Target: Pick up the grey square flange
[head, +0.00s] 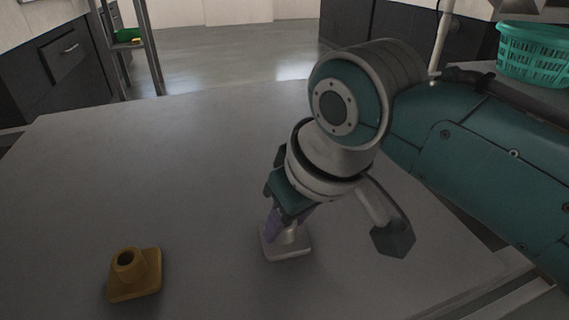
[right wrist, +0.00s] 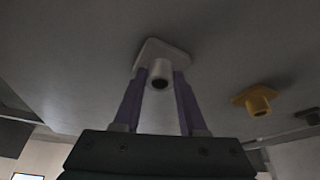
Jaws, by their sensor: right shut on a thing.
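The grey square flange (head: 286,246) has a flat square base and a short round neck. In the head view the hand hides part of the neck. I cannot tell whether the base touches the table. My left gripper is not in view.
A yellow flange (head: 134,275) with a square base stands on the table (head: 150,160) to the left; the right wrist view also shows it (right wrist: 256,100). A teal basket (head: 532,55) is at the far right.

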